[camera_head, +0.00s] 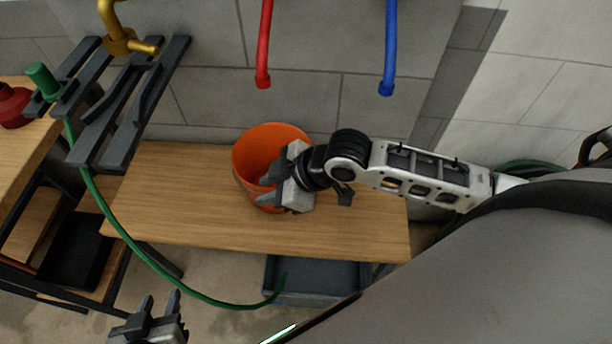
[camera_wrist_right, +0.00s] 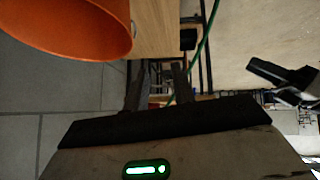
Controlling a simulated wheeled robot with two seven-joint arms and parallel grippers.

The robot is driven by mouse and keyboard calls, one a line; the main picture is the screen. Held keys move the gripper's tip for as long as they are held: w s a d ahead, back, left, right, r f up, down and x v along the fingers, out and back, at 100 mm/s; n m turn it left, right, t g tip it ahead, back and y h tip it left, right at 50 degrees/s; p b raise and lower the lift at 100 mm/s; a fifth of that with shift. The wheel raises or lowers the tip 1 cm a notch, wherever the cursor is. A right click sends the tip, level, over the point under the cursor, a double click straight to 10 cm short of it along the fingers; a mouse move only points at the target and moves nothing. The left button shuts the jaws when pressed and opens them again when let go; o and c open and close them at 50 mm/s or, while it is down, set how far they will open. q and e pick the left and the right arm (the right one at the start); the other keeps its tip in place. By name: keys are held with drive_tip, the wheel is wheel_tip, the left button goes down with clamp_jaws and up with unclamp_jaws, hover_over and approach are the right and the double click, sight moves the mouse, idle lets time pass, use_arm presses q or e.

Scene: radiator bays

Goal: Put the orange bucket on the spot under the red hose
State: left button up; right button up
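The orange bucket (camera_head: 246,153) stands upright on the wooden bench (camera_head: 190,210), near its back edge by the wall. The red hose (camera_head: 264,50) hangs above, its end a little behind the bucket in the picture. No spot mark shows on the bench. My right gripper (camera_head: 268,188) is in front of the bucket's right side, fingers pointing left. In the right wrist view the gripper (camera_wrist_right: 158,78) has its fingers apart with nothing between them, and the bucket (camera_wrist_right: 75,25) is beside the left finger. Whether they touch is unclear. My left gripper (camera_head: 160,303) is open and empty, low in front.
A blue hose (camera_head: 389,50) hangs to the right. A green hose (camera_head: 140,250) droops before the bench. A grey bin (camera_head: 315,285) is below. The bench's left part is clear.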

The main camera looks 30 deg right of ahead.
drive_tip(key=s+d+f+m+t+h, duration=0.3)
drive_tip(key=s+f+m, duration=0.3)
drive_tip(key=s+m, duration=0.2)
drive_tip(key=shift+s+m+t, duration=0.2)
drive_tip(key=shift+m+t, duration=0.5)
drive_tip(key=shift+t, duration=0.1)
